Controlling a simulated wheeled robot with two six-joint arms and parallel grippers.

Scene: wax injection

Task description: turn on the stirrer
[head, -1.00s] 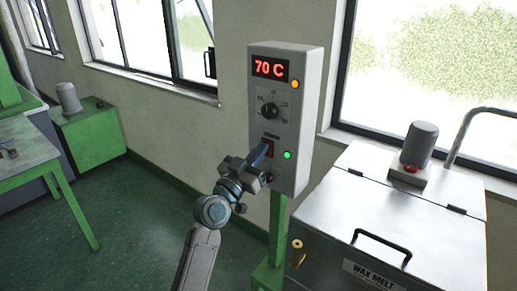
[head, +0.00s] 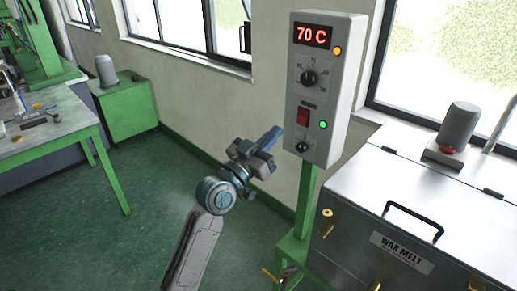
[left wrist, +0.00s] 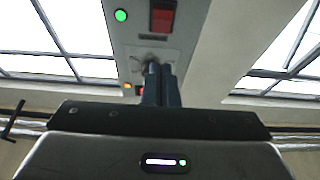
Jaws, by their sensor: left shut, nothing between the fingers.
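The grey control box (head: 318,85) stands on a green post, with a red 70 C display, a knob, a red rocker switch (head: 302,116), a lit green lamp (head: 323,125) and a small lower black knob (head: 302,147). My left gripper (head: 278,132) is shut and empty, just left of the box at about switch height. My right gripper is not in view.
The steel wax melt tank (head: 350,203) stands right of the box, with a grey motor (head: 458,122) on its lid. A green-framed table (head: 60,140) and a green cabinet (head: 130,112) stand at left. The floor between is clear.

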